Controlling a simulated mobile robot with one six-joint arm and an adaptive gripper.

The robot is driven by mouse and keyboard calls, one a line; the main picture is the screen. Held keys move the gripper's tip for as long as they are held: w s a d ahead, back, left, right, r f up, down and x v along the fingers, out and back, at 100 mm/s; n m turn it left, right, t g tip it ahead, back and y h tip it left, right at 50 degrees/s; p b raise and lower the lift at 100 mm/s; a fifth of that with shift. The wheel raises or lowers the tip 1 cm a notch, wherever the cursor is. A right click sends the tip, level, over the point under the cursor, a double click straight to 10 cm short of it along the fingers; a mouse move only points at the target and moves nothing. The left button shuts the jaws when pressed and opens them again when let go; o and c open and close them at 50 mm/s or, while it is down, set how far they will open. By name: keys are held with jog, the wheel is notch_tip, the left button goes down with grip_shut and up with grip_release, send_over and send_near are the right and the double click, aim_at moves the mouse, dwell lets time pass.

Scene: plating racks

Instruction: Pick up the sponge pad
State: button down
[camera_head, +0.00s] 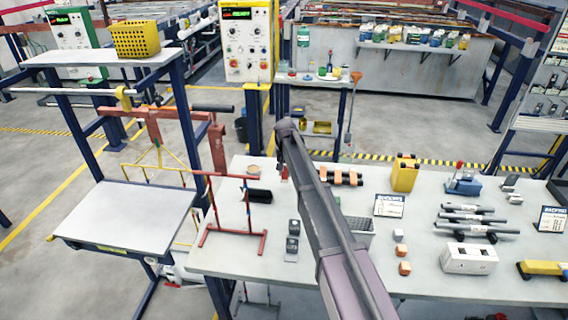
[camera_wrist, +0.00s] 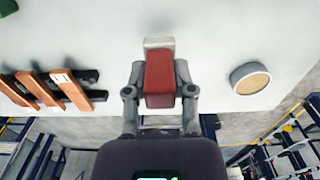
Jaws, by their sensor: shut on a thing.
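The sponge pad (camera_wrist: 159,82) is a red block with a pale grey end, seen in the middle of the wrist view. My gripper (camera_wrist: 160,72) is shut on it, with one finger against each side. The pad is over the pale tabletop near its edge; I cannot tell whether it touches the table. In the head view only a small red bit of the pad (camera_head: 284,173) shows below the end of my arm, and my arm hides most of my gripper.
A round tan-topped tin (camera_wrist: 250,78) stands right of the pad in the wrist view, and copper-coloured bars (camera_wrist: 45,90) lie left. In the head view a black brush (camera_head: 257,195) and a red stand (camera_head: 233,232) are left of my arm. The worktable (camera_head: 450,287) holds several other items.

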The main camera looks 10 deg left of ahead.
jog(key=s, duration=0.5)
jog(key=s+d, duration=0.1)
jog(key=s, duration=0.1)
jog(key=shift+s+d+r+p, duration=0.1)
jog(key=shift+s+r+p, duration=0.15)
jog(key=shift+r+p, duration=0.1)
dwell(1.6)
notch_tip(320, 180, up, 11)
jog(key=p, duration=1)
jog(key=shift+f+p, duration=0.2)
jog(key=shift+p, duration=0.1)
